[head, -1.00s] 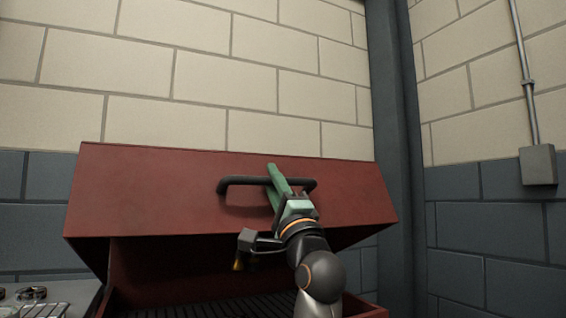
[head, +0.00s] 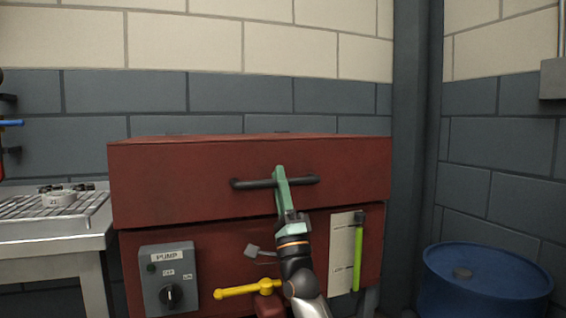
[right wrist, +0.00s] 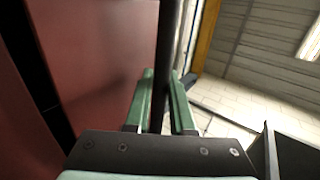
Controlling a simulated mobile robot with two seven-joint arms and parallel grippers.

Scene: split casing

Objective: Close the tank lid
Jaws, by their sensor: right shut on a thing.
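The red tank lid (head: 200,187) lies lowered on the red tank body (head: 218,245) in the head view. A thin dark line runs along the seam between them. The black bar handle (head: 250,184) crosses the lid's front face. My right gripper (head: 280,180) has its green fingers shut around the middle of this handle. In the right wrist view, the handle (right wrist: 171,50) passes between the green fingers (right wrist: 162,105), with the red lid surface (right wrist: 105,60) to the left. My left gripper is not in view.
On the tank front are a grey pump switch box (head: 167,279), a yellow valve lever (head: 247,289) and a green level gauge (head: 358,258). A steel table (head: 50,241) stands at left. A blue drum (head: 486,282) stands at right.

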